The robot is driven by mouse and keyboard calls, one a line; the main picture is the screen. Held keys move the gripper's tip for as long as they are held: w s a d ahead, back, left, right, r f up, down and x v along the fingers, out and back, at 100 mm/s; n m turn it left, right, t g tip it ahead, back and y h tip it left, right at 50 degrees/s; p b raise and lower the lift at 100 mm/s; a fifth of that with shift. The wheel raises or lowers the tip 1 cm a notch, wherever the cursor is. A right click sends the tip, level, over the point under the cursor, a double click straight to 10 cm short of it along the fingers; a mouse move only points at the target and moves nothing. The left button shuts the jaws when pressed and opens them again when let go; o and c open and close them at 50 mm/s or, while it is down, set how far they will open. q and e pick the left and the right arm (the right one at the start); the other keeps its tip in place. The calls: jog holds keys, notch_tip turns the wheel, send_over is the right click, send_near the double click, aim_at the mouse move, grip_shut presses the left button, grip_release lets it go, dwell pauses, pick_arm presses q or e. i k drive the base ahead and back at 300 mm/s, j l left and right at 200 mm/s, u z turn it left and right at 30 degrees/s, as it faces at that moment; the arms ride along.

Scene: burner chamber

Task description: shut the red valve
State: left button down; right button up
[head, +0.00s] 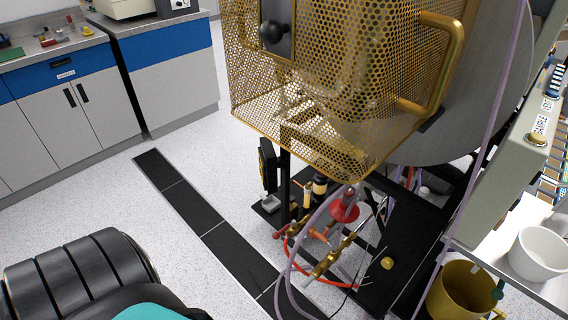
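A red round valve knob (344,206) shows low in the middle of the head view, below the perforated brass cage. It sits among brass fittings and looping pale purple hoses on a black stand. A smaller red piece (280,234) is at the left end of the brass fittings, and I cannot tell if it is a handle. Whether the valve is open or shut cannot be read from here. Neither of my grippers is in view.
The brass cage (340,80) with its side handle (445,60) overhangs the fittings. A panel labelled SAMPLE VENT (545,115), a white bowl (540,253) and a brass mug (460,292) are at right. Cabinets (90,110) stand at left. Floor between is clear.

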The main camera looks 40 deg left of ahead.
aim_at(276, 235)
jog(key=u, duration=1.3)
